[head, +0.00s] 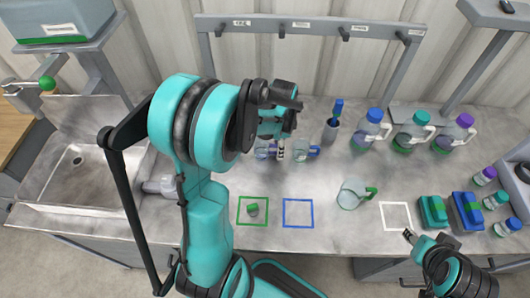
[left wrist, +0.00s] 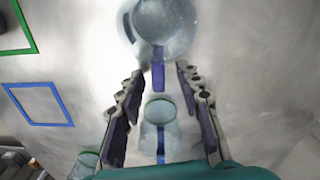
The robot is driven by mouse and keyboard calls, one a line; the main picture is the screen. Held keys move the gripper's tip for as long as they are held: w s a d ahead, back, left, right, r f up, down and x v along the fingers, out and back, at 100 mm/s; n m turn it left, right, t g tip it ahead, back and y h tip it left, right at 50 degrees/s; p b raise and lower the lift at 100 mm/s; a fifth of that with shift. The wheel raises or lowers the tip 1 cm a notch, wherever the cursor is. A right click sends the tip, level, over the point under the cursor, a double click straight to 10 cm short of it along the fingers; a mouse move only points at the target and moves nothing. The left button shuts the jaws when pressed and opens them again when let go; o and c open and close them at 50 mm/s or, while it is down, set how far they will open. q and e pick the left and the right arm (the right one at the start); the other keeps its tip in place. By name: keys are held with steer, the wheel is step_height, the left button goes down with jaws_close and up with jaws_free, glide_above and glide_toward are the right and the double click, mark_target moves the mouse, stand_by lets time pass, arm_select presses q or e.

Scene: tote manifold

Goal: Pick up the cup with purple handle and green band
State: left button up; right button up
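A clear cup with a purple-blue handle stands on the steel counter, partly hidden by my left arm in the head view (head: 263,150). In the left wrist view the cup (left wrist: 170,22) is large at the top, its handle (left wrist: 158,72) pointing between my fingertips. I cannot make out a green band on it. My left gripper (left wrist: 156,72) is open, fingers either side of that handle; I cannot tell whether they touch it. A second clear cup (head: 301,151) with a blue handle stands to the right. My right gripper (head: 409,236) is low at the right, its opening unclear.
A clear vessel with a green handle (head: 353,194) stands farther right. A brush holder (head: 331,130) and several capped jugs (head: 411,135) stand behind. Green (head: 252,224) and blue (head: 298,226) square outlines mark the front counter. A sink (head: 80,165) is at left.

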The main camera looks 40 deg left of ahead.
arm_select(q)
steer(key=shift+f, duration=0.6)
steer(key=shift+r, duration=0.1)
jaws_close()
